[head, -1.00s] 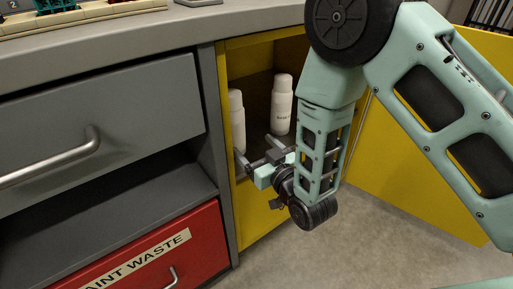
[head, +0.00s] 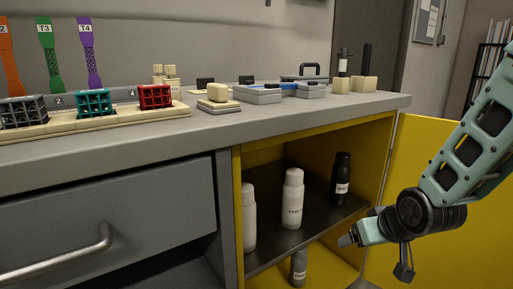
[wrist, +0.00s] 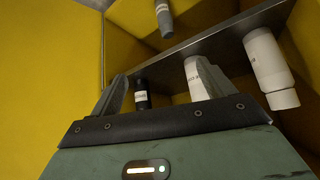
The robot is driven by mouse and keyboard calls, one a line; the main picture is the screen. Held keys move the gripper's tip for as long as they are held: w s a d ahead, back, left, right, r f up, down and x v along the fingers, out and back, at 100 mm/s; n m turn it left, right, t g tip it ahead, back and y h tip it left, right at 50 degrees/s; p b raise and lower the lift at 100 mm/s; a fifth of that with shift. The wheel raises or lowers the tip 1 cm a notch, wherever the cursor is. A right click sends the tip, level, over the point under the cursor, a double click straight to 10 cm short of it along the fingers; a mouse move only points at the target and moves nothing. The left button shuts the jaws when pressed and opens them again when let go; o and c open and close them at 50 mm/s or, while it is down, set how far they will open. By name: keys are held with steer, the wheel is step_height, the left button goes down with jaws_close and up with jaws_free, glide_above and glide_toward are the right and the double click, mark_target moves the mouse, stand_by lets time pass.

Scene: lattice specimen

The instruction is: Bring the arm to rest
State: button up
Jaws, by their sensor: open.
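My gripper (head: 347,240) is in front of the open yellow cabinet (head: 388,150), near its right side, at about shelf height. The wrist view shows its two fingers apart with nothing held between them (wrist: 161,85). My arm comes in from the right edge of the head view. The cabinet shelf (head: 268,258) holds a white bottle (head: 249,218) at left, another white bottle (head: 292,200) in the middle and a black bottle (head: 341,180) farther back. All stand upright, clear of the gripper in the head view. A grey bottle (head: 299,267) stands below the shelf.
The yellow cabinet door (head: 440,150) stands open at right, behind my arm. The grey bench top (head: 300,112) carries a rack with lattice blocks (head: 94,103), tagged specimens, a blue-grey fixture (head: 262,95) and small blocks. A closed grey drawer (head: 60,215) is at left.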

steer(key=s+d+r+m+g+h, duration=0.1)
steer(key=s+d+r+g, duration=0.1)
steer(key=s+d, duration=0.3)
steer(key=s+d+r+m+g, duration=0.1)
steer(key=s+d+g, duration=0.2)
steer(key=s, duration=0.4)
steer(key=s+a+r+n+g, duration=0.1)
steer(key=s+a+n, duration=0.3)
steer(key=s+a, duration=0.4)
steer(key=s+a+r+n+g, duration=0.1)
steer(key=s+a+n, duration=0.4)
steer(key=a, duration=0.6)
step_height(320, 180, up, 37)
steer(key=m+p, duration=0.1)
steer(key=p, duration=3.5)
steer(key=shift+d+p, duration=0.3)
steer(key=shift+d, duration=0.05)
steer(key=shift+f, duration=0.15)
